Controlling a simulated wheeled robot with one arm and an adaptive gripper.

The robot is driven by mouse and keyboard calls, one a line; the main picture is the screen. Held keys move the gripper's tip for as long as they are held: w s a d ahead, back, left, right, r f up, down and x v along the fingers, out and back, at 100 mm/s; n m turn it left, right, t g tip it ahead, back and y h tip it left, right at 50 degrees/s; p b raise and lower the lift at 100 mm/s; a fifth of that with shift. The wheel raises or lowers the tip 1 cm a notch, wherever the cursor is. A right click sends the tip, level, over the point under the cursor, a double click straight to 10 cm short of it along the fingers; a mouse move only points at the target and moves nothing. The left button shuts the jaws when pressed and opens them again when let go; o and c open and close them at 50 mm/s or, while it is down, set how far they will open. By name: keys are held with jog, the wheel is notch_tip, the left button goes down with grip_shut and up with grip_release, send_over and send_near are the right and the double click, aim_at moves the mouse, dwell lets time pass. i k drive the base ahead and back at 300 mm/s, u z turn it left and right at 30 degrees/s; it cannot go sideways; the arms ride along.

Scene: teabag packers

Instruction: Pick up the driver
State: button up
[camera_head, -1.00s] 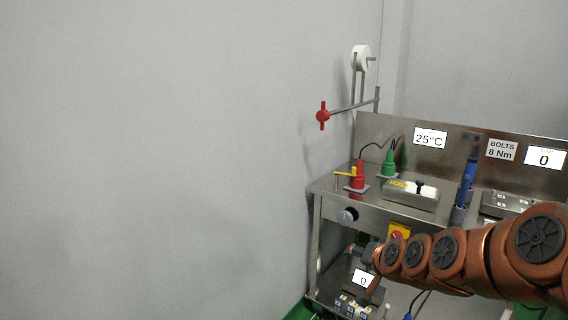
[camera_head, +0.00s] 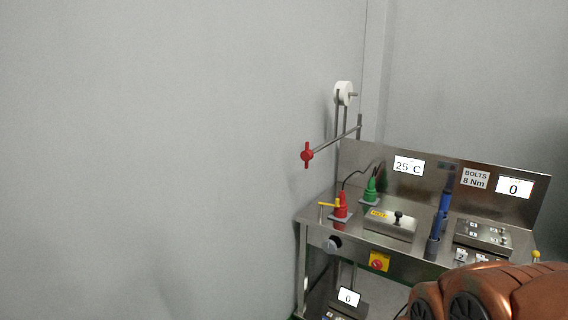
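The driver (camera_head: 441,214) looks like the blue, pen-shaped tool standing upright in a grey holder (camera_head: 432,247) on the steel workbench, right of centre in the head view. Nothing is touching it. My copper-coloured arm crosses the bottom right corner, in front of and below the bench. My gripper is outside the picture, so its state does not show.
The steel bench (camera_head: 315,222) carries a red device (camera_head: 341,206) with a yellow lever, a green device (camera_head: 371,190), a metal box (camera_head: 390,226) with a black knob and a keypad box (camera_head: 484,236). A red handle (camera_head: 307,155) sticks out at the left on a rod.

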aim_at(445, 204)
jog(key=k, duration=0.5)
jog(key=z, duration=1.9)
jog(key=i, duration=1.3)
jog(key=u, duration=2.6)
jog(key=i, duration=0.25)
jog(key=z, duration=0.1)
